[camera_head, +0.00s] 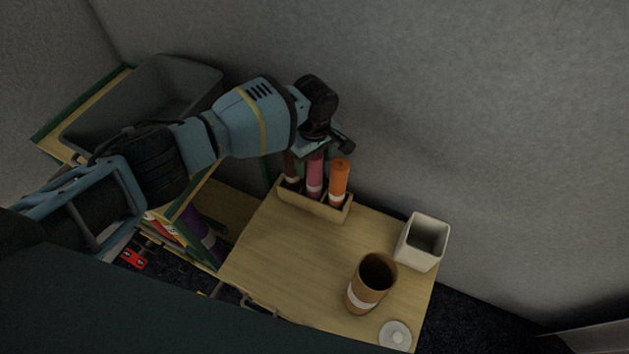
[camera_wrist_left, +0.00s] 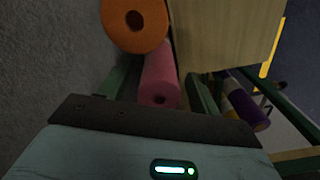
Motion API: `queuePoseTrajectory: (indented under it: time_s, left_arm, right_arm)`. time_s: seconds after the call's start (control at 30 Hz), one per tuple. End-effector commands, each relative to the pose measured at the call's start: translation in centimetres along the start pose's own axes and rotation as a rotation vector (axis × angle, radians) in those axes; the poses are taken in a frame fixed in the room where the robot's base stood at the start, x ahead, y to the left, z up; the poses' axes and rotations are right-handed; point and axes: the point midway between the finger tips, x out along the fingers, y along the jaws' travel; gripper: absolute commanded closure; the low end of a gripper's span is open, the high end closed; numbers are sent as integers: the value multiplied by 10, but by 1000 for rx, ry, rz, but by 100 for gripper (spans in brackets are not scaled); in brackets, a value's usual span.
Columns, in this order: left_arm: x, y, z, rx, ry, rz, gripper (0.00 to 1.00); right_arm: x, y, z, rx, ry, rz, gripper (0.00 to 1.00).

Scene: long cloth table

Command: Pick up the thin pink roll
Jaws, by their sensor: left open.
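The thin pink roll (camera_head: 315,177) stands upright in a wooden holder (camera_head: 318,208) on the small table, between a dark brown roll (camera_head: 291,170) and an orange roll (camera_head: 339,180). My left gripper (camera_head: 312,147) is above the holder, at the top of the pink roll. In the left wrist view the pink roll (camera_wrist_left: 159,78) lies between the two green fingers of the open left gripper (camera_wrist_left: 160,85). I cannot tell whether the fingers touch it. The orange roll (camera_wrist_left: 134,22) is close beside the fingers. My right gripper is not in view.
The wooden table (camera_head: 290,258) also bears a brown cup (camera_head: 361,300), a white square pot (camera_head: 421,241) and a white round disc (camera_head: 395,335). A grey bin (camera_head: 165,85) is on a shelf at the left. A grey wall stands close behind the holder. The table's middle is clear.

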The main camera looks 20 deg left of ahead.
Motion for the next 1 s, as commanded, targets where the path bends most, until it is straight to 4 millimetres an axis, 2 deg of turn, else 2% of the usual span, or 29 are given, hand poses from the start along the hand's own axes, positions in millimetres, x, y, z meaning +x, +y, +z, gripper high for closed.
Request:
queuePoseTrajectory:
  time_s: [0.27, 0.73, 0.77, 1.0]
  left_arm:
    - [3, 1, 0, 0, 0, 2, 37]
    - [3, 0, 0, 0, 0, 1, 97]
    - [3, 1, 0, 0, 0, 2, 100]
    - [1, 1, 0, 0, 0, 2, 100]
  right_arm:
    - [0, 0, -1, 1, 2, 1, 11]
    - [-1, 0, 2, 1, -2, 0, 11]
    - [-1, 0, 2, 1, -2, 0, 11]
    - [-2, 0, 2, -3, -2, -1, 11]
